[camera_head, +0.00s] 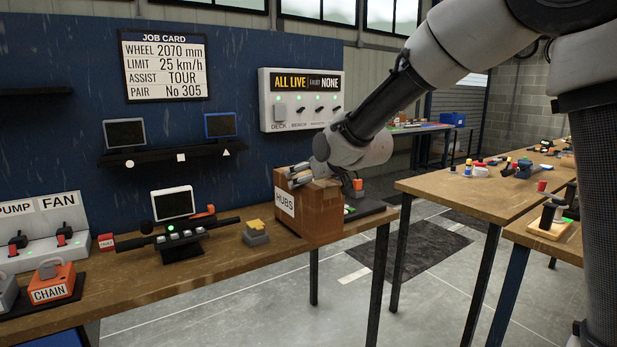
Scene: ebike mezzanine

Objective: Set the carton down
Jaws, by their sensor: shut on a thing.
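The carton (322,213) is a brown cardboard box with a white label reading HUBS on its left face. It is at the right end of the wooden bench (240,258) on the left. Its lower edge overlaps the bench's front edge in the picture, and I cannot tell whether its base touches the top. My gripper (300,176) is at the carton's top left edge, shut on it. Part of the fingers is hidden by the wrist and the carton.
A grey block with a yellow top (255,232) stands just left of the carton. A dark-based device with an orange part (358,188) is behind the carton. Another bench (460,195) stands right, across a floor gap.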

